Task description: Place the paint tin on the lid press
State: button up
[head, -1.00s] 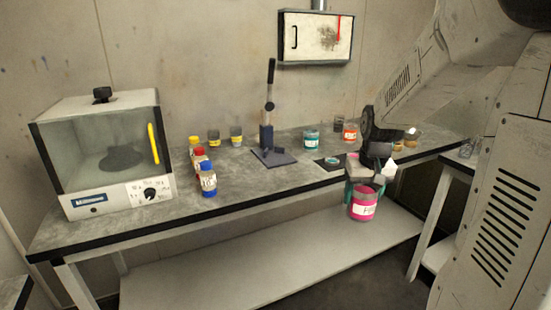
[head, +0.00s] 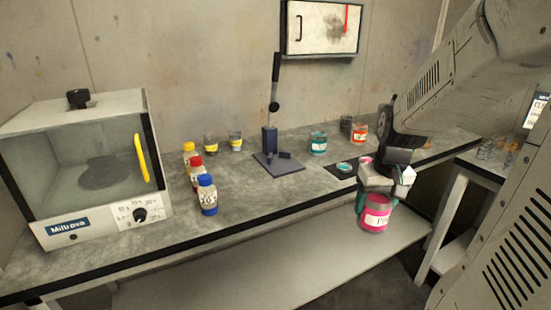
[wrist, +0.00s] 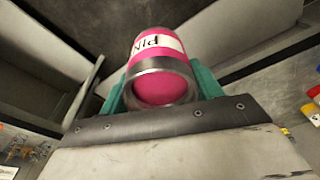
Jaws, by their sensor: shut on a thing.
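My gripper (head: 375,204) is shut on a pink paint tin (head: 375,219) with a white label. It holds the tin in front of the bench's front edge, above the lower shelf. In the wrist view the pink tin (wrist: 160,72) sits between the green fingers (wrist: 160,90), its open-looking end towards the camera. The lid press (head: 279,163) stands on the bench, left of my gripper. It has a dark flat base, a blue-grey column and a raised black lever. Its base plate looks clear of tins.
A glass-fronted white cabinet (head: 85,172) stands at the left. Several capped bottles (head: 207,196) stand between it and the press. A teal-labelled tin (head: 318,143) and an orange-labelled tin (head: 358,134) stand right of the press. A dark mat (head: 342,172) lies near the front edge.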

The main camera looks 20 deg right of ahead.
aim_at(280, 165)
jog(key=i, duration=1)
